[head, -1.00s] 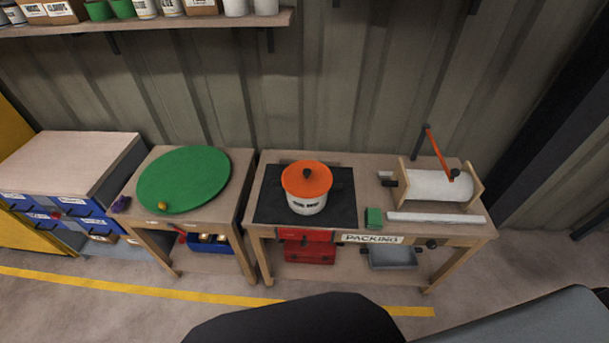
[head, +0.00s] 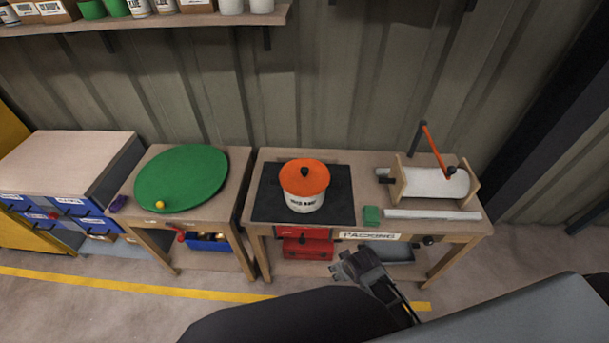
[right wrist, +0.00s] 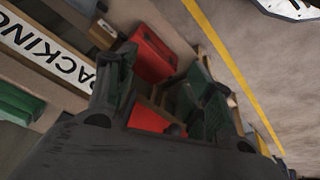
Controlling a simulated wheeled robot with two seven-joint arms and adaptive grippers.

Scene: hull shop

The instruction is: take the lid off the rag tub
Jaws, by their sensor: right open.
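The rag tub (head: 303,203) is a white pot with dark lettering, standing upright on a black mat (head: 335,210) on the packing bench. The tub and lid do not show in the right wrist view. My left gripper is not in view.
A green disc (head: 182,178) with a yellow ball lies on the left table. A shelf (head: 140,24) runs above.

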